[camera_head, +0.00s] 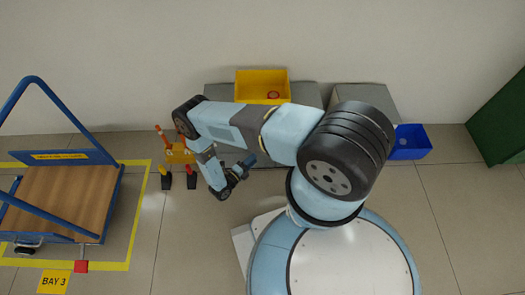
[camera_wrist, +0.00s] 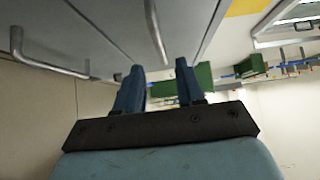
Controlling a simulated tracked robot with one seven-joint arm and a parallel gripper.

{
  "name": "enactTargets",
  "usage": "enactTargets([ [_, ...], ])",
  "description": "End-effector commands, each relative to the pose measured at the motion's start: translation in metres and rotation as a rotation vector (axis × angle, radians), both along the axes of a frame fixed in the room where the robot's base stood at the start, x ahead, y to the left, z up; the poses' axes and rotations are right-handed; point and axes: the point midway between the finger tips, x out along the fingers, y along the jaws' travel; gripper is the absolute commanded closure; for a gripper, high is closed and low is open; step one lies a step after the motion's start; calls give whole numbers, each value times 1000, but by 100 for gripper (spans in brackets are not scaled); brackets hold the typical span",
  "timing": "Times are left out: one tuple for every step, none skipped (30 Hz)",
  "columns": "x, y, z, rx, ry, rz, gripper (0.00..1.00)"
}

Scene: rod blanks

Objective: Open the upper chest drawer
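The grey chest (camera_head: 218,93) stands against the wall in the head view, partly hidden behind my arm. In the wrist view its grey front (camera_wrist: 108,22) fills the upper left, with a metal bar handle (camera_wrist: 155,32) on the panel nearer the chest's top edge. A second bar handle (camera_wrist: 47,64) is on the panel further left. Both panels look shut. My gripper (camera_wrist: 160,70) is open and empty, its two blue fingers apart, with the nearer handle beyond the fingertips. In the head view my gripper (camera_head: 249,160) is small, in front of the chest.
A yellow bin (camera_head: 262,84) sits on the chest. Another grey unit (camera_head: 362,94) and a blue bin (camera_head: 411,141) are to the right. A blue cart (camera_head: 66,196) is at left, and an orange-and-yellow stand (camera_head: 179,153) is near my elbow. The floor at lower left centre is clear.

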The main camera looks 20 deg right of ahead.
Motion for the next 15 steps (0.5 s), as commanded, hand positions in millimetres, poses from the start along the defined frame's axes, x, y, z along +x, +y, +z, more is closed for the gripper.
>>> enactTargets([
  [4, -9, 0, 0, 1, -3, 62],
  [6, -14, 0, 0, 1, -4, 62],
  [10, -21, 0, 0, 1, -4, 62],
  [12, -25, 0, 0, 1, -3, 62],
  [14, -30, 0, 0, 1, -3, 62],
  [17, -36, 0, 0, 1, -3, 62],
  [20, -41, 0, 0, 1, -4, 62],
  [22, -45, 0, 0, 1, -4, 62],
  [24, -50, 0, 0, 1, -4, 62],
  [26, -53, 0, 0, 1, -3, 62],
  [28, -57, 0, 0, 1, -3, 62],
  [30, -61, 0, 0, 1, -2, 62],
  [32, -64, 0, 0, 1, -2, 62],
  [33, -66, 0, 0, 1, -3, 62],
  [34, -69, 0, 0, 1, -3, 62],
])
